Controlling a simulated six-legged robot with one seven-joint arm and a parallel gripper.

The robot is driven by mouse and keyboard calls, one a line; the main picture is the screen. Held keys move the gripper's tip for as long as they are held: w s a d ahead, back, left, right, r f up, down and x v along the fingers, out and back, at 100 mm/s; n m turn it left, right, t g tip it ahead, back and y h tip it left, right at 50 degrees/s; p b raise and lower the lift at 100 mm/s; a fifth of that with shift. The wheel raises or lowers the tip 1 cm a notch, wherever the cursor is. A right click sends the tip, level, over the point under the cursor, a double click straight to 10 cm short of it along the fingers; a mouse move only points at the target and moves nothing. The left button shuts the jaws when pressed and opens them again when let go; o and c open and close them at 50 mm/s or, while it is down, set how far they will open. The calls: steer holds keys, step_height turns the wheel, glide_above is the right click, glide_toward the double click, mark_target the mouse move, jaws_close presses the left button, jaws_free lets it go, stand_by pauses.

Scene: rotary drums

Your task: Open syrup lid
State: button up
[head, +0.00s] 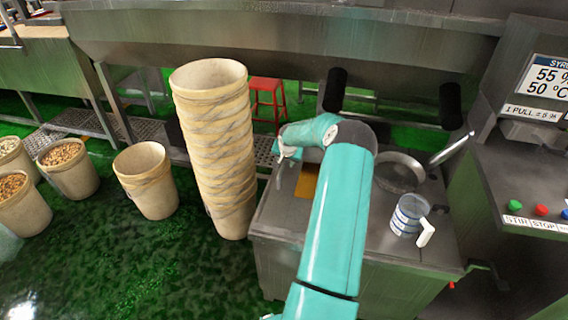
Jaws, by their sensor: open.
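My gripper (285,152) is at the end of my teal arm, left of the arm's bend, above the back left part of a metal cabinet top (280,213). Its fingers are small in the view and I see nothing held in them. A round metal rim (421,164) is on the cabinet top, right of my arm and apart from my gripper. A syrup panel (548,82) reads 55 % and 50 °C at the right edge.
A clear measuring jug (408,214) with a white handle stands on the cabinet top. A brown flat piece (306,181) lies near my arm. A metal lever (452,148) sticks out near the panel. A tall stack of tan buckets (215,130) stands left of the cabinet.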

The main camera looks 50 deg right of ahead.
steer(key=shift+x, duration=1.35)
steer(key=shift+a, duration=0.1)
jaws_close()
steer(key=s+d, duration=0.4)
steer(key=s, duration=0.5)
steer(key=s+d, duration=0.3)
steer(key=s, duration=0.5)
steer(key=s+d, duration=0.4)
steer(key=s, duration=0.5)
steer(key=shift+s+d, duration=0.3)
steer(key=shift+s, duration=0.05)
jaws_free()
